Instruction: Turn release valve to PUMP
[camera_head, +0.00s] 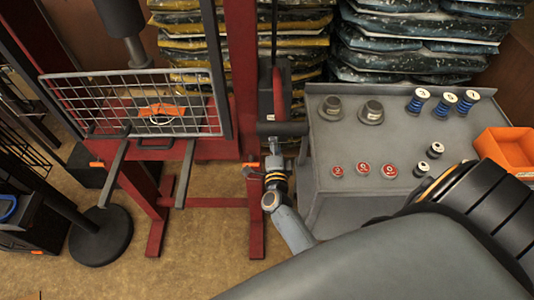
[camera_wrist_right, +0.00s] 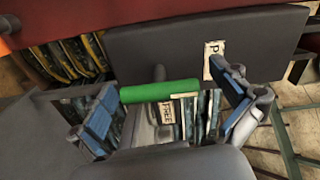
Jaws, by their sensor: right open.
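The release valve's green handle (camera_wrist_right: 160,91) lies level across the middle of the right wrist view, with a grey stem behind it. A label that seems to read FREE (camera_wrist_right: 167,112) sits just below the handle. A second label (camera_wrist_right: 214,62), showing a P and partly hidden, is on the dark grey housing (camera_wrist_right: 150,45) to the upper right. My right gripper (camera_wrist_right: 163,84) is open, with one blue-padded finger on each side of the handle. Contact cannot be told. In the head view my right gripper (camera_head: 268,165) is beside the red frame, below the dark pump unit (camera_head: 266,98). The left gripper is not seen.
The red lift frame (camera_head: 240,60) with a wire mesh guard (camera_head: 135,103) stands at the left. A grey cart (camera_head: 335,205) with weights, small red-topped pieces and an orange bin (camera_head: 505,150) stands close on the right. Stacked bags (camera_head: 420,35) fill the back.

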